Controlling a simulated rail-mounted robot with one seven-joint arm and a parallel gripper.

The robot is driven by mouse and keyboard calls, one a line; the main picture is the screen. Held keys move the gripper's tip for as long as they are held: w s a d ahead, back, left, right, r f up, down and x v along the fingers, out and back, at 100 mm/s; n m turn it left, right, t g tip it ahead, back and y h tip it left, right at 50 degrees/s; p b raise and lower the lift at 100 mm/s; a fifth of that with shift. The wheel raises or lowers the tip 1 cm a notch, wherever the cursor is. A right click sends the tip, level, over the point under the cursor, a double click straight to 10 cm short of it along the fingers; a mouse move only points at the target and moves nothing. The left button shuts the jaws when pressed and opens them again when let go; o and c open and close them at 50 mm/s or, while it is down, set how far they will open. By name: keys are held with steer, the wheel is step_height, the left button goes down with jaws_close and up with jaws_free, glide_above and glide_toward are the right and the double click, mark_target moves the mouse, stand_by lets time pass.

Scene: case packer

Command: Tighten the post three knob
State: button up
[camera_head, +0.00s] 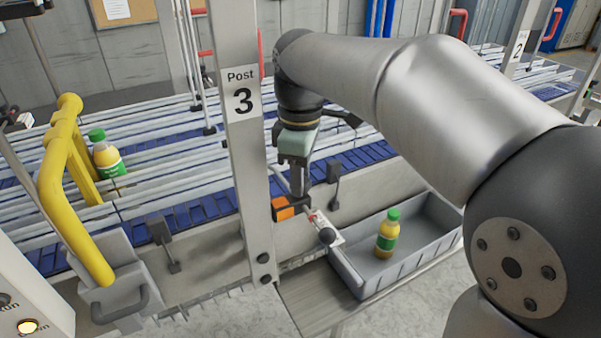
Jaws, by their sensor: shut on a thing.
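Post 3 (245,150) is a pale upright column with a "Post 3" label. An orange and dark fitting (283,209) sits low at its right side. A short red-and-white rod with a dark ball end (327,236) sticks out beside it. My gripper (298,192) points down just right of the post, at this fitting, and is shut on the post three knob. The fingers hide most of the knob, so its exact outline and how far it is turned cannot be told.
A grey bin (405,255) with a green-capped yellow bottle (387,234) lies to the right, below my arm. Blue conveyor belts with rails (160,145) run behind the post, carrying another bottle (105,157). A yellow pipe handle (62,180) stands at left.

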steer(key=shift+r+m, duration=0.1)
steer(key=shift+m, duration=0.9)
steer(key=o, duration=1)
step_height(320, 180, up, 17)
steer(key=shift+r, duration=0.2)
